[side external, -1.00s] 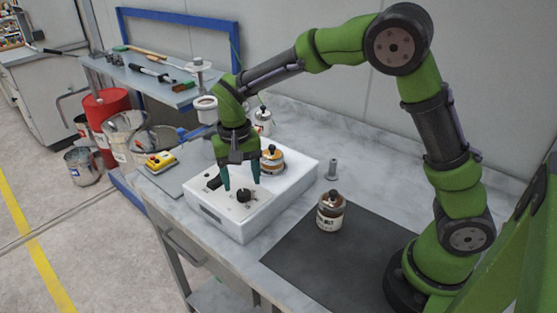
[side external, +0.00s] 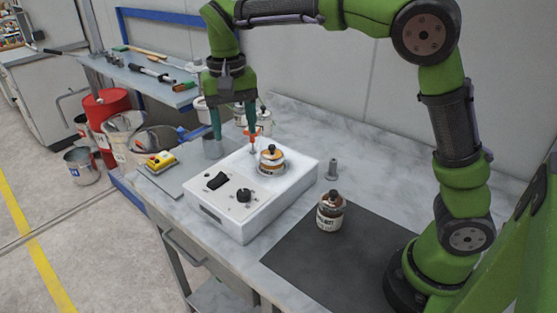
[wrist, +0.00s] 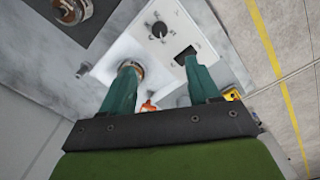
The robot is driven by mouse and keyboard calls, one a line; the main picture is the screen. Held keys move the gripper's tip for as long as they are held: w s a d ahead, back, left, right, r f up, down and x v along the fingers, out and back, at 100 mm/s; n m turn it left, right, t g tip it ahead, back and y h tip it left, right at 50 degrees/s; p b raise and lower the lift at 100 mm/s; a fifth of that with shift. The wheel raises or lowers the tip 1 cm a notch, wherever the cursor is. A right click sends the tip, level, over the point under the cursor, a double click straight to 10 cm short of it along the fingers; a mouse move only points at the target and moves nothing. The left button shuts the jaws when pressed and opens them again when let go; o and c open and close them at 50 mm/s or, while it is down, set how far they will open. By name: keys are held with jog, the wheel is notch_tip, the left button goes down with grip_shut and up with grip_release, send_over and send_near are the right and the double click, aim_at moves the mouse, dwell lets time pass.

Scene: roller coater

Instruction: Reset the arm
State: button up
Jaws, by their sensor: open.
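My gripper (side external: 232,137) is open and empty, pointing down above the back left part of the white machine box (side external: 222,217). In the wrist view my gripper (wrist: 165,78) shows two teal fingers spread apart with nothing between them. The box carries a black knob (side external: 244,195) and a black rocker switch (side external: 217,181). A small jar with an orange band (side external: 271,161) stands on the box. In the wrist view one finger partly hides it.
Another jar (side external: 331,212) stands at the edge of a dark mat (side external: 338,258). A grey metal cylinder (side external: 332,169) stands behind it. A yellow control box (side external: 160,162) is left of the machine. A blue-framed tool shelf (side external: 150,88) and red drum (side external: 105,103) are further left.

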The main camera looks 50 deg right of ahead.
jog(key=shift+w, duration=0.1)
jog(key=s+d+n+t+y, duration=0.1)
jog(key=s+d+t, duration=0.1)
jog(key=s, duration=0.7)
jog(key=s+d+n+t+y, duration=0.1)
jog(key=s+d+t, duration=0.2)
jog(key=s, duration=0.7)
jog(key=shift+s+d+f+n+t, duration=0.25)
jog(key=shift+d+n+t, duration=0.1)
jog(key=shift+t, duration=0.85)
